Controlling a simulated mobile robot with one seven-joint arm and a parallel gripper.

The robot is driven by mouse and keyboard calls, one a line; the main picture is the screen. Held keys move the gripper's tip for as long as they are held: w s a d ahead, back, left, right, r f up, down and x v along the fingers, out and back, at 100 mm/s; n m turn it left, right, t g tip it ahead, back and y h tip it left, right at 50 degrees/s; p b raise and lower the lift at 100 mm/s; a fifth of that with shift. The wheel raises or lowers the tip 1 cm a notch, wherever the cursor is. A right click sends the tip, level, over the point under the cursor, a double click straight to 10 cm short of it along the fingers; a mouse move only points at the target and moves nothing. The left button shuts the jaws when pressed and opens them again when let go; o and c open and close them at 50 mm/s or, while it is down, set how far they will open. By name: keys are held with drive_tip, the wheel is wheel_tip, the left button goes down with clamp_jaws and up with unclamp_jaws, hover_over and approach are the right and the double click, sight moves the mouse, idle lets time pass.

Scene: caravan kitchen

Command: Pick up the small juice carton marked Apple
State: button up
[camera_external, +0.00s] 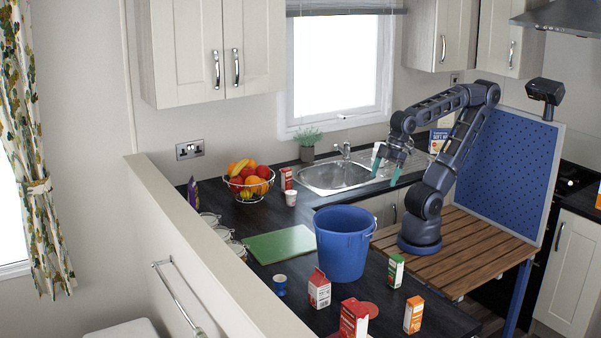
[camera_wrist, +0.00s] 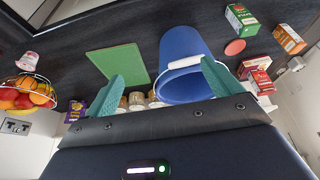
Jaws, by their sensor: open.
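Several small cartons stand on the dark worktop; their lettering is too small to read, so I cannot tell which says Apple. A green-and-white carton (camera_external: 396,271) stands right of the blue bucket and shows in the wrist view (camera_wrist: 241,18). An orange-and-white carton (camera_external: 413,315) stands nearer the front; it also shows in the wrist view (camera_wrist: 288,39). A red-and-white gable-top carton (camera_external: 319,289) and a red carton (camera_external: 354,318) stand in front of the bucket. My gripper (camera_external: 387,168) is open and empty above the sink's right side, well away from these cartons.
The blue bucket (camera_external: 343,245) stands mid-worktop between my gripper and the front cartons. A reddish disc (camera_external: 369,309) lies among the front cartons.

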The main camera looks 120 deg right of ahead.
idle(0.4)
drive_tip(key=c, duration=0.7)
drive_tip(key=m+g, duration=0.5)
drive_tip(key=m, duration=1.3)
approach(396, 267)
drive_tip(key=shift+s+d+f, duration=0.15)
drive_tip(key=shift+s+d, duration=0.4)
drive_tip(key=shift+s+d+f, duration=0.2)
drive_tip(key=shift+s+d, duration=0.3)
drive_tip(key=shift+s, duration=0.05)
drive_tip(key=shift+a+f, duration=0.2)
drive_tip(key=shift+f, duration=0.35)
drive_tip(key=shift+d+f, duration=0.15)
drive_tip(key=shift+f, duration=4.85)
